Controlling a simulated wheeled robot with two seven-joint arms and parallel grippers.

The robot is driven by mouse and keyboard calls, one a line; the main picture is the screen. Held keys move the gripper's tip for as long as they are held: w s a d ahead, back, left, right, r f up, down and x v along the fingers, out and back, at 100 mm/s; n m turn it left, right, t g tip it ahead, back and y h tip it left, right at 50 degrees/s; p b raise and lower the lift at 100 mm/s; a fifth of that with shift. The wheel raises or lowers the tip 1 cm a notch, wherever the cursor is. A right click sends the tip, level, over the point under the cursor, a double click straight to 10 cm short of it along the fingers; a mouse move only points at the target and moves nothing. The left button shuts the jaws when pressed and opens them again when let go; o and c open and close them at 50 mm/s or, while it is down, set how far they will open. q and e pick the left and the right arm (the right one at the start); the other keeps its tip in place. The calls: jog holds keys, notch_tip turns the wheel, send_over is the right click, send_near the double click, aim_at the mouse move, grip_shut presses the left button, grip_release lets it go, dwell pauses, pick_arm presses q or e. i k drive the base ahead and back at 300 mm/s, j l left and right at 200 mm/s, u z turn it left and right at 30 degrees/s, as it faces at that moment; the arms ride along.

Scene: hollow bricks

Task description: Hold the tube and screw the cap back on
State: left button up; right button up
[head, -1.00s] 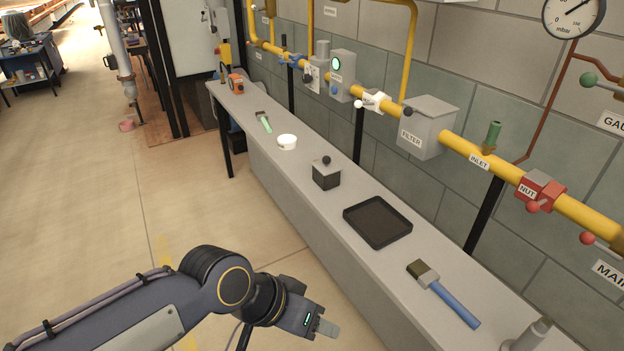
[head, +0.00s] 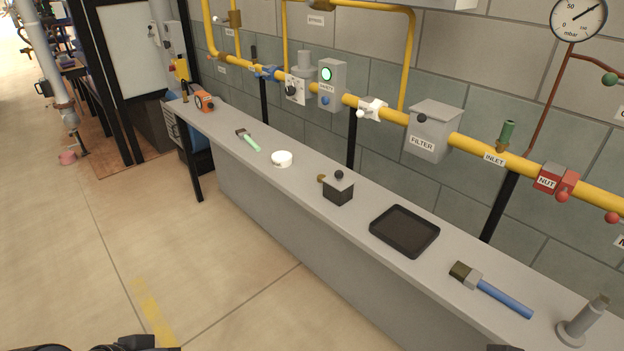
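No part is clearly marked as the tube or the cap. A grey upright tube on a round foot (head: 583,322) stands at the right end of the bench. A green stub with a brass-coloured base (head: 507,136) rises from the yellow pipe (head: 467,150) by the INLET label. A small brass-coloured piece (head: 321,178) shows beside a dark box with a grey top and black knob (head: 338,190); I cannot tell what it is. Neither gripper is in view; only dark parts of my body show at the bottom edge.
The long grey bench (head: 300,213) carries a black tray (head: 404,231), a blue-handled brush (head: 492,290), a white round container (head: 281,159), a green-handled tool (head: 248,139) and an orange device (head: 203,100). The wall and pipework stand behind it. The floor (head: 220,275) in front is clear.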

aim_at(571, 333)
jog(key=z, duration=1.9)
jog(key=i+j+u, duration=0.1)
jog(key=j, duration=0.35)
jog(key=i+j+u, duration=0.1)
jog(key=j, duration=0.3)
jog(key=i+j+u, duration=0.15)
jog(key=j, duration=0.25)
jog(key=i+j+u, duration=0.1)
jog(key=i+j, duration=0.2)
jog(key=i+j+u, duration=0.1)
jog(key=j, duration=0.35)
jog(key=i, duration=0.1)
